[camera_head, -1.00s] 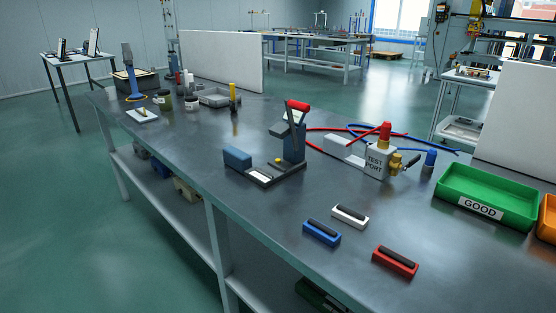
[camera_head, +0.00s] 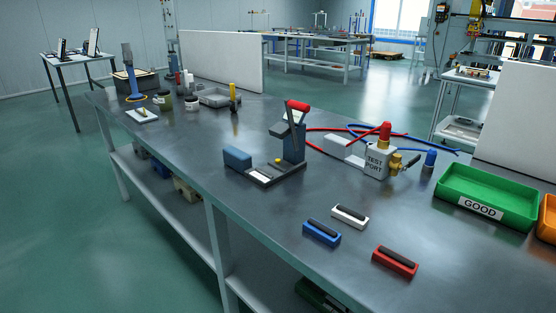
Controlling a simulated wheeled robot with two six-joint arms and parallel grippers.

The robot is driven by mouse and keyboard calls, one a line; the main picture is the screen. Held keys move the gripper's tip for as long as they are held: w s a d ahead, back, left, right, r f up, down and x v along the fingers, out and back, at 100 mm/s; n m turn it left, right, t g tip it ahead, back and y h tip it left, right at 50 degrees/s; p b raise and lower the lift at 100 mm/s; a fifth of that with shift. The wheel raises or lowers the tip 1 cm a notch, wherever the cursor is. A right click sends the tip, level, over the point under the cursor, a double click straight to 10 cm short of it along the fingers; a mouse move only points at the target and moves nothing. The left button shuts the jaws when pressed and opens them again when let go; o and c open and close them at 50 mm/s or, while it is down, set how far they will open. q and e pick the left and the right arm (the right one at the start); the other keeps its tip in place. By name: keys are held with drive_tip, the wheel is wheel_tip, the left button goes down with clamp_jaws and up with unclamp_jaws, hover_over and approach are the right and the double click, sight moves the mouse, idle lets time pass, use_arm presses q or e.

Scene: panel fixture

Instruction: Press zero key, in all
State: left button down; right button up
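No key marked zero can be made out in the head view. A small dark fixture with a red-tipped lever (camera_head: 297,106) stands mid-bench. It has a tilted grey face (camera_head: 281,130), too small to read, a blue block (camera_head: 237,157) at its left end and a small yellow knob (camera_head: 278,161) on its base. A white block labelled TEST PORT (camera_head: 376,163) with a red cap and brass fitting stands to its right. Neither of my grippers shows in this view.
The grey bench (camera_head: 240,205) holds blue (camera_head: 322,233), white (camera_head: 350,217) and red (camera_head: 395,261) blocks near its front. A green GOOD tray (camera_head: 487,196) and an orange bin (camera_head: 547,217) stand at right. Red and blue hoses (camera_head: 343,129) lie behind the fixture. Small jars and tools stand at far left.

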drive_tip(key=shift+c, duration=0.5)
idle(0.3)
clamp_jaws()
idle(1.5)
